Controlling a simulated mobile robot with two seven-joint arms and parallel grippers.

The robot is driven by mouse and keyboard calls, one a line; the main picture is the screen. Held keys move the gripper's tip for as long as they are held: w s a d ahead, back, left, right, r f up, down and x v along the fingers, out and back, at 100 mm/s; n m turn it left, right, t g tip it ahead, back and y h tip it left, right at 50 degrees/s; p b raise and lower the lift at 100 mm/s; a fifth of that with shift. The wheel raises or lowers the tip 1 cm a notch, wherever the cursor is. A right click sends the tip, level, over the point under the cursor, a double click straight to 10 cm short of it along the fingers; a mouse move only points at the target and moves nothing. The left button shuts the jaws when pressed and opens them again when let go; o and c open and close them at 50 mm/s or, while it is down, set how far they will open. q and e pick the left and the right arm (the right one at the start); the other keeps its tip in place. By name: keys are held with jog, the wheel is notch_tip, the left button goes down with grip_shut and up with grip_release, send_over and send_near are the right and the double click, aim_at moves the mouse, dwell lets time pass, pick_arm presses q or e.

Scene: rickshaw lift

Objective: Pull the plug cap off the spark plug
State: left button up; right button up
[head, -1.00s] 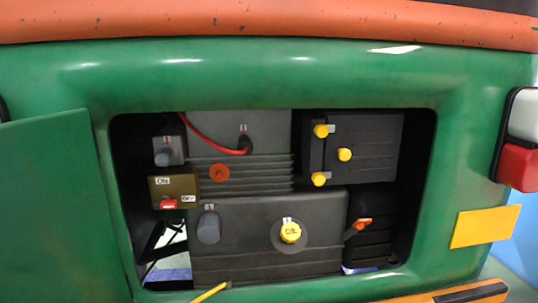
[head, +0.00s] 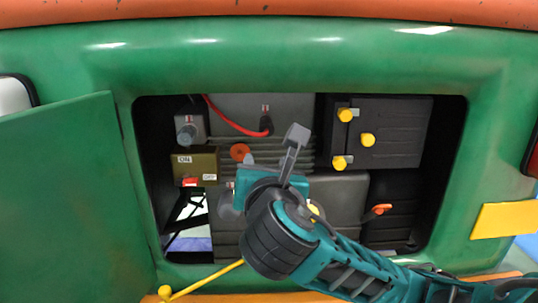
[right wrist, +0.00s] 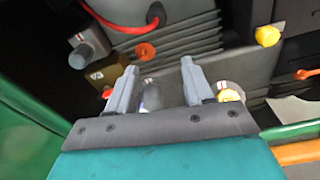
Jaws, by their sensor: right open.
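A red cable (head: 232,117) ends in a dark cap (head: 266,125) on the grey finned engine block, under a small label; I take this to be the plug cap. The spark plug under it is hidden. In the right wrist view the cap (right wrist: 155,12) is at the top edge, beyond the fingertips. My right gripper (head: 272,148) is in front of the engine, below the cap and apart from it. Its two fingers (right wrist: 159,68) are spread with nothing held between them. My left gripper is not in view.
The green body frames the opening (head: 300,80); a green door (head: 70,200) hangs open at left. An ON/OFF switch box (head: 195,165) and an orange round knob (head: 240,151) are nearby. A dark box with yellow caps (head: 385,130) is at right. A yellow rod (head: 205,280) is below.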

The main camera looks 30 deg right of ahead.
aim_at(267, 130)
jog(key=shift+n+t+h, duration=0.3)
jog(key=shift+n+h, duration=0.1)
jog(key=shift+n, duration=0.4)
jog(key=shift+w+d+r, duration=0.45)
jog(key=shift+w+d, duration=0.5)
jog(key=shift+w, duration=0.5)
jog(key=shift+w+d+r, duration=0.5)
jog(key=shift+w+d, duration=0.5)
jog(key=shift+w, duration=0.4)
jog(key=shift+w+d+r, duration=0.45)
jog(key=shift+w+d, duration=0.5)
jog(key=shift+w, duration=0.5)
jog(key=shift+c, duration=0.2)
jog(key=c, duration=0.8)
jog(key=shift+s+a, duration=0.1)
jog(key=shift+s, duration=0.05)
jog(key=shift+v, duration=1.9)
